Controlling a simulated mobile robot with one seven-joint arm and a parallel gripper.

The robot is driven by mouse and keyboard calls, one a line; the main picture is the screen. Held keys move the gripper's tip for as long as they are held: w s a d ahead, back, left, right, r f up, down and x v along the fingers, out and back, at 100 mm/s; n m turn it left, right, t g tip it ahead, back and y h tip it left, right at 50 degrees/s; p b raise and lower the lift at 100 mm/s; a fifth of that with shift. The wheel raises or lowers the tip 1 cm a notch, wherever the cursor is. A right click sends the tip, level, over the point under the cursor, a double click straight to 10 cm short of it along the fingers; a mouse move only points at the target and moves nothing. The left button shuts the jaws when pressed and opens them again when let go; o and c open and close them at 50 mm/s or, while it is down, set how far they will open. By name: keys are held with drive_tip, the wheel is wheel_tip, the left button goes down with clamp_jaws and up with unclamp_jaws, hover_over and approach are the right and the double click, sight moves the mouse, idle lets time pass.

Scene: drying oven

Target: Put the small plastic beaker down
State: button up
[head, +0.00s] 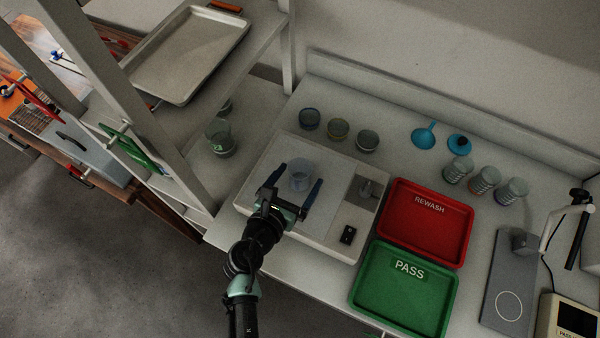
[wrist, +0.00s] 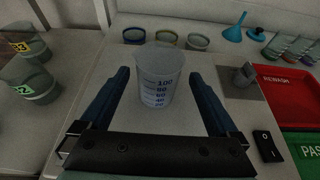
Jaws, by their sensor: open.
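The small plastic beaker (head: 300,176) is clear with blue graduation marks and stands upright on a pale flat-topped unit (head: 342,218). In the wrist view the beaker (wrist: 160,78) shows its marks facing me, up to 100. My gripper (head: 296,190) is open, with one blue finger on each side of the beaker. In the wrist view the fingers of my gripper (wrist: 157,95) show a gap to the beaker on both sides. The beaker looks empty.
A red REWASH tray (head: 424,248) and a green PASS tray (head: 362,285) lie to the right. Several small cups (head: 339,129) stand behind the unit. Blue funnels (head: 424,135) and striped beakers (head: 484,180) stand at the back right. Larger beakers (head: 220,137) stand on the left.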

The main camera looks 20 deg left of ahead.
sight(304, 168)
drive_tip(key=shift+x, duration=2.45)
drive_tip(key=shift+r, duration=0.15)
drive_tip(key=shift+c, duration=0.2)
